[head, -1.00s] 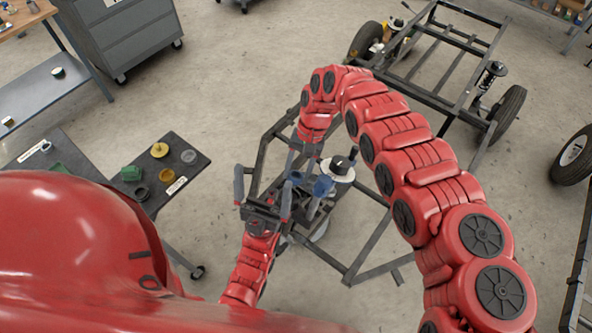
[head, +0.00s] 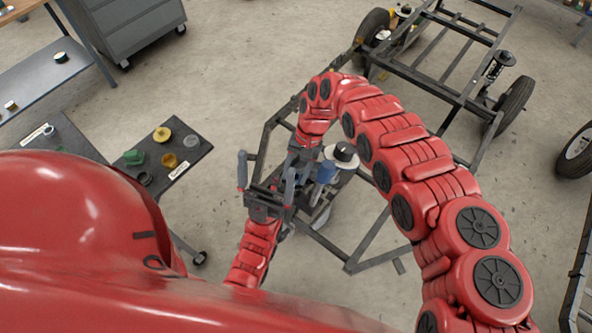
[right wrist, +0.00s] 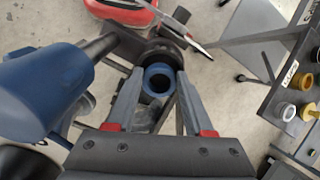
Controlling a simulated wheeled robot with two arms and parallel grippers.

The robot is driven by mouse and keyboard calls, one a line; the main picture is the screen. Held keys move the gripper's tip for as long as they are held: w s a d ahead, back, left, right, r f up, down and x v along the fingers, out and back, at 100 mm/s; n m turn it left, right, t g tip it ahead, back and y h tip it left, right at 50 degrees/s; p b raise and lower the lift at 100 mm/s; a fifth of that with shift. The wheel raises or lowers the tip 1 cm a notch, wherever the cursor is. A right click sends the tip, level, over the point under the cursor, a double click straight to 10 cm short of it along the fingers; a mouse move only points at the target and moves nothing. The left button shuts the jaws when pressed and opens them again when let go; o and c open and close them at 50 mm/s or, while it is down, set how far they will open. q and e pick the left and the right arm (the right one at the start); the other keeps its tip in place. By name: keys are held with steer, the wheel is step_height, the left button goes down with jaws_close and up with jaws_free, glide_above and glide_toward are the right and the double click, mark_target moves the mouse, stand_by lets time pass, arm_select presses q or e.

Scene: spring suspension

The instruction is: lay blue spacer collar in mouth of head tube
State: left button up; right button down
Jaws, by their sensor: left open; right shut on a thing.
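The blue spacer collar (right wrist: 158,97) shows in the right wrist view as a small ring with an open centre, between the fingertips of my right gripper (right wrist: 157,80). The right gripper is shut on it. A dark round part (right wrist: 163,53) lies just beyond the collar; I cannot tell whether it is the head tube or whether they touch. In the head view the collar and the right fingertips are hidden behind my left gripper (head: 266,168). The left gripper is open and empty, with its fingers pointing up.
A blue cylinder (right wrist: 45,85) is close on the left in the right wrist view. A white disc with a black top (head: 342,155) stands on the dark frame (head: 365,245). A side table (head: 190,160) holds yellow, green and dark small parts.

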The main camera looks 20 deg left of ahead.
steer(key=shift+c, duration=1)
jaws_free()
steer(key=shift+r, duration=0.1)
steer(key=b+v, duration=0.2)
steer(key=v, duration=1.5)
steer(key=shift+b, duration=0.4)
steer(key=shift+r, duration=0.15)
